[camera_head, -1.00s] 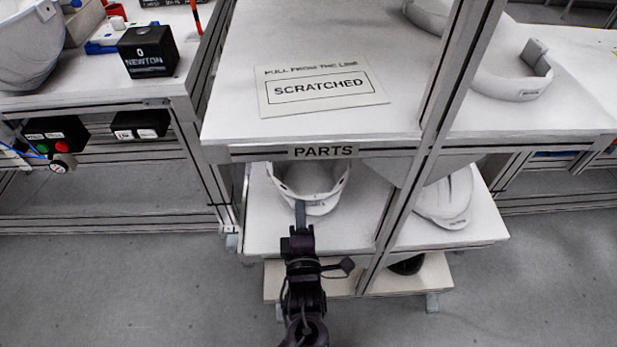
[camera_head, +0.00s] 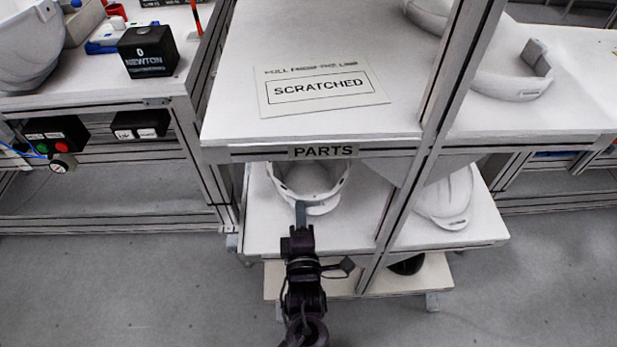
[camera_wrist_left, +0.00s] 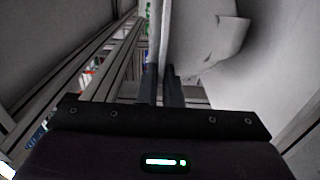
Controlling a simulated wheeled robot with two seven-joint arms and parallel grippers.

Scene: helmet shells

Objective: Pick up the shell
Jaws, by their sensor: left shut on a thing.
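A white helmet shell (camera_head: 309,185) sits on the middle shelf under the PARTS label, its open side showing. My left gripper (camera_head: 301,212) reaches in from the front and is shut on the shell's near rim. In the left wrist view the fingers (camera_wrist_left: 161,82) pinch the edge of the white shell (camera_wrist_left: 200,35). The shell's upper back is hidden under the upper shelf in the head view. My right gripper is not in view.
The upper shelf (camera_head: 230,105) overhangs close above, bearing a SCRATCHED sign (camera_head: 320,87). A metal post (camera_head: 425,160) stands right of the shell. Another white shell (camera_head: 446,198) lies beyond it. A black NEWTON box (camera_head: 148,52) is on the left table.

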